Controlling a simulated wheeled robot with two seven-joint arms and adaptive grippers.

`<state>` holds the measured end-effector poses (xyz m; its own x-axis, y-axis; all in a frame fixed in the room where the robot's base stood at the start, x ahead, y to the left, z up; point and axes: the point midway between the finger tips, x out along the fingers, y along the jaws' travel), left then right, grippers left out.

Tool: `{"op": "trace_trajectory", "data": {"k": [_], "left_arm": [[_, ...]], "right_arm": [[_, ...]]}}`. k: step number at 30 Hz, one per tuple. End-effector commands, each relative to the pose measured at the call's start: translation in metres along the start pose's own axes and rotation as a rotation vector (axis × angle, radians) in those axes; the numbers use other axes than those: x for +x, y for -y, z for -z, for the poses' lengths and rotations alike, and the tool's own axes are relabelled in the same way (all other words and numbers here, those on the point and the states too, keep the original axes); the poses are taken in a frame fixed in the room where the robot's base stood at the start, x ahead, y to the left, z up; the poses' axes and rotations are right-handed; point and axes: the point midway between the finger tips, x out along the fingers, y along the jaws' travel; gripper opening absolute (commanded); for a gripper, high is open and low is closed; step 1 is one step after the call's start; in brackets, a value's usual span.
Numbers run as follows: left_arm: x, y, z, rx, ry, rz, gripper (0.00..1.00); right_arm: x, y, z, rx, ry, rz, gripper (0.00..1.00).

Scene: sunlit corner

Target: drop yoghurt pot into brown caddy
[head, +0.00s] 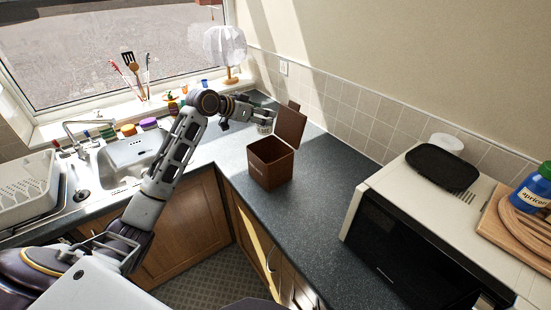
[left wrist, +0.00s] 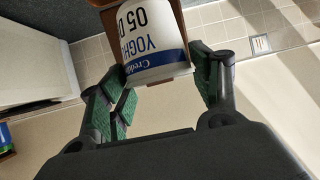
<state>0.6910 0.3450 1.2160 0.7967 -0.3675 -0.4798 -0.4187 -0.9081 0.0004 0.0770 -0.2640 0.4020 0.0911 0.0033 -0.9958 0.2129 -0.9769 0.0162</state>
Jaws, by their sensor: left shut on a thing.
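The brown caddy (head: 268,165) stands on the dark worktop in the middle of the head view, its hinged lid (head: 290,127) raised at the back right. My left gripper (head: 257,113) is behind the caddy, near the raised lid. In the left wrist view my left gripper (left wrist: 160,78) is shut on the yoghurt pot (left wrist: 155,45), a white pot with a blue band, printed upside down in this view. In the head view the pot (head: 265,125) shows small and pale beyond the caddy's rim. The caddy's inside is mostly hidden. My right gripper is out of view.
A microwave (head: 400,235) with a black tray (head: 442,167) on top stands at the right. The sink (head: 135,150) and a white dish rack (head: 25,185) are at the left. A lamp (head: 226,48) stands on the windowsill. The worktop right of the caddy is clear.

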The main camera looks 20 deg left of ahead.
Motion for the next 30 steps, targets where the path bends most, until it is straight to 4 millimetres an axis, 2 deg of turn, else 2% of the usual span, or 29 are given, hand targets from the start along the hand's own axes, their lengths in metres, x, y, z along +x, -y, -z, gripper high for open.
{"op": "trace_trajectory", "data": {"k": [30], "left_arm": [[0.022, 0.0, -0.041, 0.0, -0.001, 0.0, 0.36]], "right_arm": [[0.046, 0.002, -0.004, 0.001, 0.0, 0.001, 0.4]]}}
